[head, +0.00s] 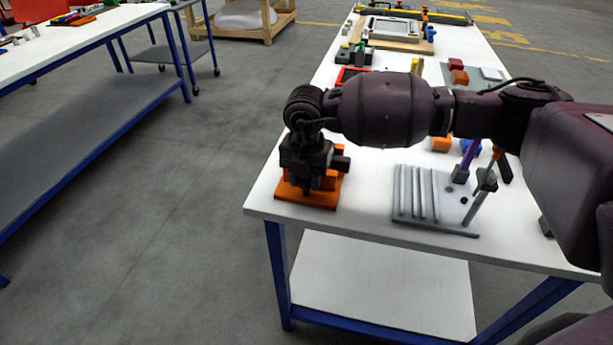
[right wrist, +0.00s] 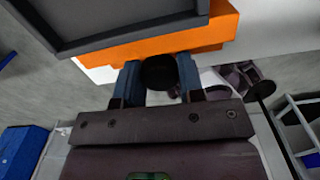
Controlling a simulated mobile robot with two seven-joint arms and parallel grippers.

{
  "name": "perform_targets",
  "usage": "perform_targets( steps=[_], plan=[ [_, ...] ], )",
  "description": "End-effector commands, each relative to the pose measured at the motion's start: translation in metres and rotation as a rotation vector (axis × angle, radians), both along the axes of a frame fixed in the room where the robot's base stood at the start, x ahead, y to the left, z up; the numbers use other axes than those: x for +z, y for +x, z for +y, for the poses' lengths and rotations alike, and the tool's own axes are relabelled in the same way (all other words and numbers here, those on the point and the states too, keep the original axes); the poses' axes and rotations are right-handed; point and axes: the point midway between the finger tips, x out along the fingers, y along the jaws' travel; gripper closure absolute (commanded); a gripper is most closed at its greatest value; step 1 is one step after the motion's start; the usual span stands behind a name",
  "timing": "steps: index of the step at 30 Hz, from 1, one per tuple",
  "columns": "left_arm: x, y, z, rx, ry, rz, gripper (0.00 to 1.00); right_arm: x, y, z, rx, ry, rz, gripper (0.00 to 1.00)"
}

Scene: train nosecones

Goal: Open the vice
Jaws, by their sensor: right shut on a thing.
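The orange vice (head: 308,198) stands at the near left corner of the white table in the head view. My right gripper (head: 316,168) is over it and hides most of its upper part. In the right wrist view the vice (right wrist: 200,38) shows as an orange body under a dark grey part. The blue fingers of my right gripper (right wrist: 160,78) are shut on a round black knob (right wrist: 160,72) at the vice's side. Which way the knob is turned and how wide the vice jaws stand cannot be told. My left gripper is not in view.
On the white table (head: 262,205), a grey ribbed rack (head: 418,195) with upright tools stands right of the vice. Several coloured blocks and trays lie farther back. My right arm crosses above the table. Open floor (head: 170,200) lies to the left.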

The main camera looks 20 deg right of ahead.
Motion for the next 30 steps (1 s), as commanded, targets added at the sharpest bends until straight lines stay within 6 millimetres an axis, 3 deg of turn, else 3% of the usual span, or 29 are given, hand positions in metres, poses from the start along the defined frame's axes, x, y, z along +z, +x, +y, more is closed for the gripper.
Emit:
perform_targets(
  steps=[9,19,20,21,30],
  plan=[
    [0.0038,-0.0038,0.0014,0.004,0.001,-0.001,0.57,0.0009,-0.0001,0.0001,0.174,-0.001,-0.001,0.88],
    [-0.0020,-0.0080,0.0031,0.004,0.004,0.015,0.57,-0.0003,-0.0001,0.0001,0.187,-0.001,0.001,0.88],
    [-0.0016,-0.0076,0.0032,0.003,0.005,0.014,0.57,-0.0003,-0.0001,-0.0001,0.187,-0.001,0.001,0.63],
    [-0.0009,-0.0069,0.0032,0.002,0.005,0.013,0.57,-0.0003,-0.0001,0.0000,0.186,-0.001,0.001,0.57],
    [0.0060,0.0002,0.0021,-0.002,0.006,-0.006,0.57,0.0009,0.0001,-0.0001,0.186,0.000,0.000,0.54]
  ],
)
